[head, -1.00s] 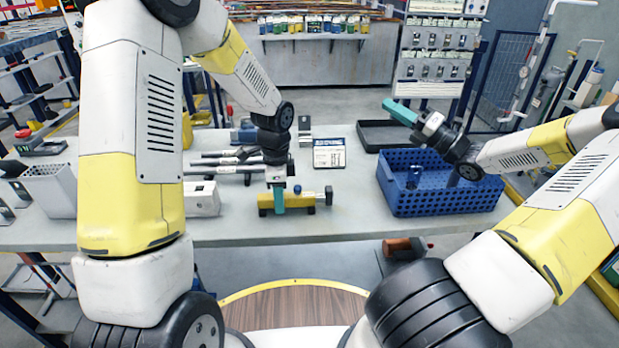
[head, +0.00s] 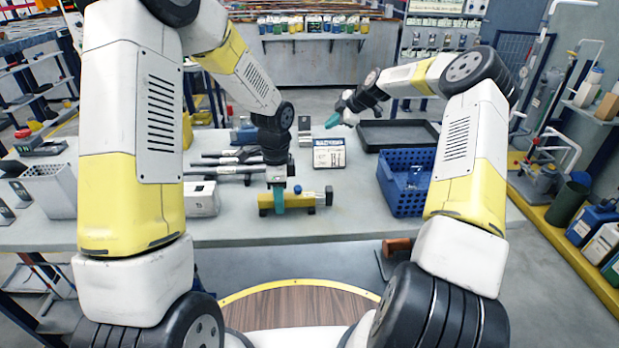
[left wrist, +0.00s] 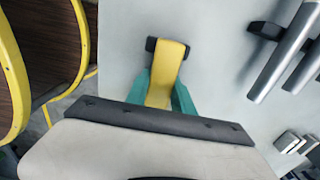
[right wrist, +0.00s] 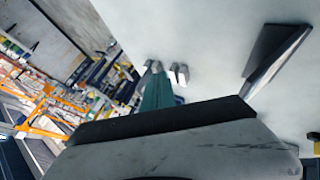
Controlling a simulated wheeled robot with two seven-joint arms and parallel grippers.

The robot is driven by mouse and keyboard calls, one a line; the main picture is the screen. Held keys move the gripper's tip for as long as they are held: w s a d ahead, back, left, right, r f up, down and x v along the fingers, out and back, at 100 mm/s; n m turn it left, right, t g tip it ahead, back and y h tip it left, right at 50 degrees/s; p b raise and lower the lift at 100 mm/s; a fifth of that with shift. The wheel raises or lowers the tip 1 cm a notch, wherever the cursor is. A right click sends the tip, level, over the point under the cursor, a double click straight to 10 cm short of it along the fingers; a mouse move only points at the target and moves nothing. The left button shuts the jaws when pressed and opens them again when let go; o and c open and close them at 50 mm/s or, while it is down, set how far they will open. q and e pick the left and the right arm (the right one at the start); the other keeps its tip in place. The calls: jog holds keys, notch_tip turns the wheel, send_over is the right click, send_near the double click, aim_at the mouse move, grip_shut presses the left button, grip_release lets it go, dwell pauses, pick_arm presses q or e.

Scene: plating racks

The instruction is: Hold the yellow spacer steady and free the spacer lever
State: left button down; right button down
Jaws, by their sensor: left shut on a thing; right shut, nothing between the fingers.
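The yellow spacer (head: 296,200) lies on the table's near part, with dark end pieces. My left gripper (head: 278,200) points down and is shut on the spacer. In the left wrist view the yellow spacer (left wrist: 168,68) sits between the teal fingers (left wrist: 166,95). My right gripper (head: 332,120) is shut and empty, raised above the table's back part, away from the spacer. Its teal fingers (right wrist: 157,90) also show in the right wrist view.
A blue perforated crate (head: 402,195) stands on the right of the table, partly behind my right arm. A black tray (head: 400,134) lies behind it. A labelled card (head: 328,153), dark rods (head: 225,160) and a white box (head: 202,198) lie around the spacer.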

jog(key=s+a+r+g+y, duration=0.25)
jog(key=s+a+g, duration=0.2)
jog(key=a, duration=0.45)
jog(key=s+d+r+m+g, duration=0.1)
jog(key=s+d+m+g, duration=0.1)
jog(key=s, duration=0.4)
jog(key=s+d+r+m+g+y, duration=0.1)
jog(key=s+d+r+g, duration=0.1)
jog(key=s+d+g, duration=0.2)
jog(key=s+d+r+m+g, duration=0.1)
jog(key=s+d+m+g, duration=0.1)
jog(key=s, duration=0.7)
jog(key=shift+s+d+r+m+g+y, duration=0.15)
jog(key=shift+s+d+m+g+y, duration=0.3)
jog(key=shift+g, duration=0.7)
send_near(298, 191)
jog(key=a+f, duration=0.1)
jog(key=s+a+f, duration=0.1)
jog(key=a+f, duration=0.1)
jog(key=a, duration=0.1)
jog(key=shift+s+a, duration=0.1)
jog(key=shift+s, duration=0.3)
jog(key=shift+s+n+t, duration=0.15)
jog(key=shift+n+t, duration=0.1)
jog(key=shift+t, duration=0.05)
